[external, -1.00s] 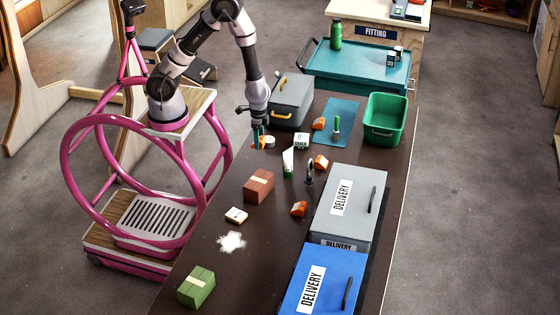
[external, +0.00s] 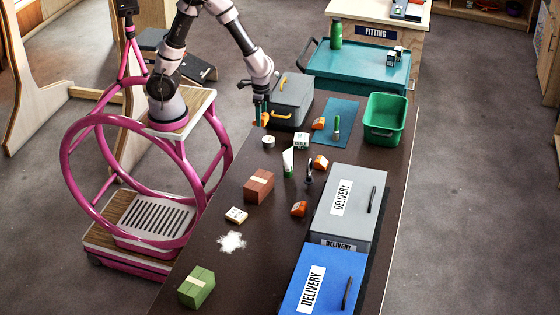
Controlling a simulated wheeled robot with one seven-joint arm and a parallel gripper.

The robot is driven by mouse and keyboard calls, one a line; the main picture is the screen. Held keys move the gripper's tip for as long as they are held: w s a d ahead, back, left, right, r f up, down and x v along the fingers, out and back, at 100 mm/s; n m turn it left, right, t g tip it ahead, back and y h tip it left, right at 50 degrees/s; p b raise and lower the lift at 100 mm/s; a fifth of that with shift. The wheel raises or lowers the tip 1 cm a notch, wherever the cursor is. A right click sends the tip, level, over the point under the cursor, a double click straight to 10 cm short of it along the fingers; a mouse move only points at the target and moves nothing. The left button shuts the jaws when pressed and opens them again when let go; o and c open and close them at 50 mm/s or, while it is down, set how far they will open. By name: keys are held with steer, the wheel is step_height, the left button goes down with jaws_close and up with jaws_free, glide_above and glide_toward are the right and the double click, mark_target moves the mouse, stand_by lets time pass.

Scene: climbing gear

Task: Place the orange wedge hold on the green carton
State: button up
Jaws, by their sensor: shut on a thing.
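My gripper (external: 261,118) is shut on an orange wedge hold (external: 265,119) and holds it above the far left part of the dark table, beside the grey box with yellow handles. The fingers hide part of the hold. The green carton (external: 197,288), with a pale tape strip, stands at the near left of the table, well away from my gripper. Its top looks bare. Other orange holds lie on the table: one by the blue mat (external: 318,124), one in the middle (external: 320,162) and one by the grey delivery box (external: 299,209).
A brown carton (external: 259,186), a small white box (external: 236,215) and a white powder patch (external: 231,242) lie between my gripper and the green carton. A tape roll (external: 268,141) is just below my gripper. Grey (external: 362,205) and blue (external: 345,262) delivery boxes fill the right side.

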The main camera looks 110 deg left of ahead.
mark_target(197, 288)
steer(key=w+d+m, duration=0.3)
steer(key=w+d, duration=0.3)
steer(key=d, duration=0.3)
steer(key=w+d+m, duration=0.3)
steer(key=w+d, duration=0.2)
steer(key=d, duration=0.5)
steer(key=w+d+m, duration=0.2)
steer(key=d+m, duration=0.2)
steer(key=d, duration=1.4)
steer(key=s+d+m, duration=0.3)
steer(key=s+d, duration=0.2)
steer(key=d, duration=0.6)
steer(key=s+d+m, duration=0.2)
steer(key=s+d, duration=0.4)
steer(key=d, duration=0.5)
steer(key=s+d+m, duration=0.3)
steer(key=s+d, duration=0.2)
steer(key=d, duration=0.6)
step_height(197, 288, down, 11)
steer(key=shift+r, duration=0.1)
steer(key=shift+f, duration=2.15)
steer(key=shift+f, duration=0.15)
